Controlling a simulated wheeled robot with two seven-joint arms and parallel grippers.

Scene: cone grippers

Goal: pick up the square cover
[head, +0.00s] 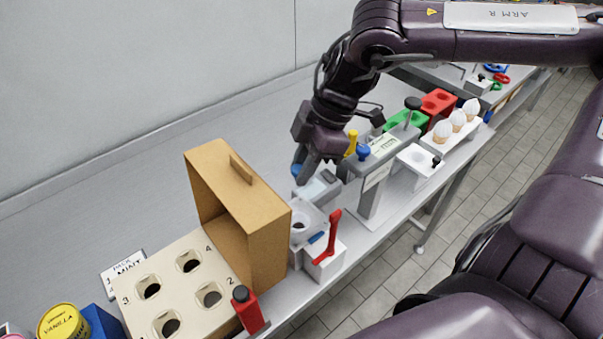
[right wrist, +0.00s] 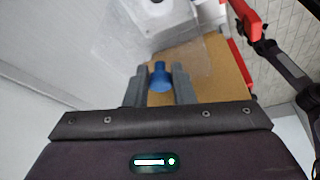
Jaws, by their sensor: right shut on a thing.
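The square cover is a clear, see-through plate (head: 320,187) with a blue knob. In the right wrist view the blue knob (right wrist: 160,77) stands between the two grey fingers of my right gripper (right wrist: 160,88), and the clear plate (right wrist: 115,42) spreads beyond it. In the head view my right gripper (head: 312,170) points down and is shut on the knob, part of which shows blue (head: 296,170). The plate is near the white holder with a round opening (head: 300,226); I cannot tell whether they touch. My left gripper is not in view.
A red lever (head: 331,235) rises beside the white holder. A grey stand (head: 372,190) is close on the right. The bench behind is clear.

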